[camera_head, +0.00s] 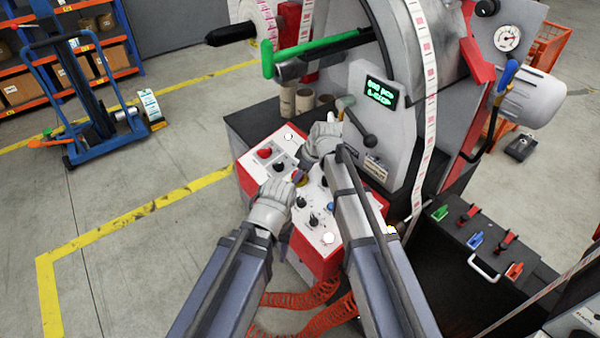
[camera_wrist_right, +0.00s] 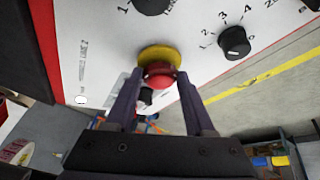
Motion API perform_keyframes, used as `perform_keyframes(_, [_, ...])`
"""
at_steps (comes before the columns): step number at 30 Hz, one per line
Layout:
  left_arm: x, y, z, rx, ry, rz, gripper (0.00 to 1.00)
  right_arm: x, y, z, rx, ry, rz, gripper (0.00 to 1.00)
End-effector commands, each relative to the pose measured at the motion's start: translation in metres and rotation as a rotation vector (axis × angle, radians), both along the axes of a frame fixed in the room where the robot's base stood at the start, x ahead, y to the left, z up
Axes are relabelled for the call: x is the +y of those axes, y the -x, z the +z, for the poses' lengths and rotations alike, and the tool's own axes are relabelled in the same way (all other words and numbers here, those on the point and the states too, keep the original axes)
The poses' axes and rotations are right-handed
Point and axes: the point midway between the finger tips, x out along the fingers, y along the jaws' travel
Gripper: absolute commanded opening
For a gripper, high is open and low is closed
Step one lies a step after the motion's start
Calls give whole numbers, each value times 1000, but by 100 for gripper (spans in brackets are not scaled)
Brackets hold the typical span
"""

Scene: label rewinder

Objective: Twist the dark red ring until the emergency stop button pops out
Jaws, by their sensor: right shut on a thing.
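The emergency stop button (camera_wrist_right: 159,72) sits on a yellow round base on the white panel face in the right wrist view; its red ring and head are hard to tell apart. My right gripper (camera_wrist_right: 158,92) has a finger on each side of the red part and is shut on it. In the head view the right gripper (camera_head: 305,168) reaches down to the control panel (camera_head: 262,173) and largely hides the button. My left gripper (camera_head: 294,180) is low over the same panel, close to the right one; its fingertips are too small to tell their opening.
Black knobs (camera_wrist_right: 235,42) and other buttons (camera_head: 264,153) surround the spot. Open floor lies to the left.

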Motion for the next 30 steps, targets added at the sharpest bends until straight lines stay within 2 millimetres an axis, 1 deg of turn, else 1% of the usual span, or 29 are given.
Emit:
perform_keyframes(1, [0,0,0,0,0,0,50,0,0,0,1,0,0,13])
perform_keyframes(4, [0,0,0,0,0,0,50,0,0,0,1,0,0,1])
perform_keyframes(5, [0,0,0,0,0,0,50,0,0,0,1,0,0,0])
perform_keyframes(11, [0,0,-1,0,0,0,50,0,1,0,-2,-3,-16,0])
perform_keyframes(16, [0,0,-3,0,0,0,50,1,3,-1,-18,-14,-82,0])
perform_keyframes(30, [0,0,-15,0,0,0,50,3,7,-3,-99,-72,-435,0])
